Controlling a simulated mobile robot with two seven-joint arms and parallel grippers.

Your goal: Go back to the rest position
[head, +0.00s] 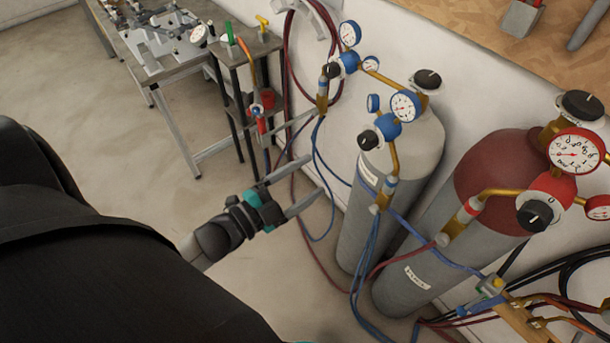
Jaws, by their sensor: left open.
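My left gripper (317,174) is in the middle of the head view, with its two long grey fingers spread apart and nothing between them. It points up and to the right, toward the grey gas cylinder (352,225) and the hoses beside it. In the picture the fingertips lie close to the blue hose (316,150); whether they touch it I cannot tell. My right gripper is not in view.
A maroon-topped cylinder (400,285) with gauges stands at the right. A small stand (250,50) with torches and a metal workbench (160,72) with a jig are at the upper left. Hoses trail over the floor (130,140), which is clear at the left.

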